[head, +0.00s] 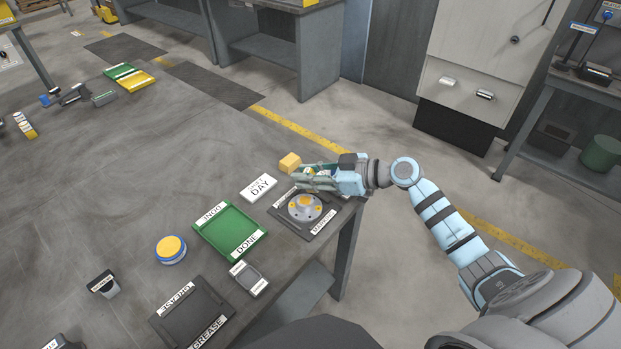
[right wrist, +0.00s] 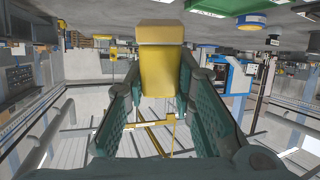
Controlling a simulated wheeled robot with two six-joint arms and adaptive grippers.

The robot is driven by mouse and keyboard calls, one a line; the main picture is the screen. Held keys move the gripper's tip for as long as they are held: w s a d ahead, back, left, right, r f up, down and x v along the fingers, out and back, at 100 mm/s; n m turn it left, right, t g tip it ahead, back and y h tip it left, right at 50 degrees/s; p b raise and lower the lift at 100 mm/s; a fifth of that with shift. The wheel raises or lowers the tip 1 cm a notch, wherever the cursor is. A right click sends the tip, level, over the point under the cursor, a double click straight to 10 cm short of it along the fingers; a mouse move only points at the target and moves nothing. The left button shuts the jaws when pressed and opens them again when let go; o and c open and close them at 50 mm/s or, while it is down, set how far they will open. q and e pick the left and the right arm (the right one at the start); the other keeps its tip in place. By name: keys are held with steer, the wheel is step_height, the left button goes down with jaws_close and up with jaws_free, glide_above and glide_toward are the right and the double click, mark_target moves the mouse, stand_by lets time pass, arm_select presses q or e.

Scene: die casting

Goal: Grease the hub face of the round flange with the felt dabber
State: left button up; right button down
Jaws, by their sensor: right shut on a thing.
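The round flange (head: 305,208) lies on a dark labelled plate near the table's right corner. It is a grey disc with a raised hub and orange-yellow spots around it. My right gripper (head: 303,171) is above and behind the flange, apart from it. It is shut on a yellow block-like thing, apparently the felt dabber (head: 290,162), which sticks out past the fingertips. In the right wrist view the dabber (right wrist: 160,50) sits between the two green fingers, with its wider end outward. My left gripper is not in view.
A blue-and-yellow round pot (head: 171,247), a grey device (head: 249,279) and a black GREASE tray (head: 183,325) are nearer. The table's left middle is mostly clear.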

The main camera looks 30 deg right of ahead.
steer(key=shift+r+p, duration=1.05)
steer(key=shift+r, duration=0.85)
steer(key=shift+s, duration=0.1)
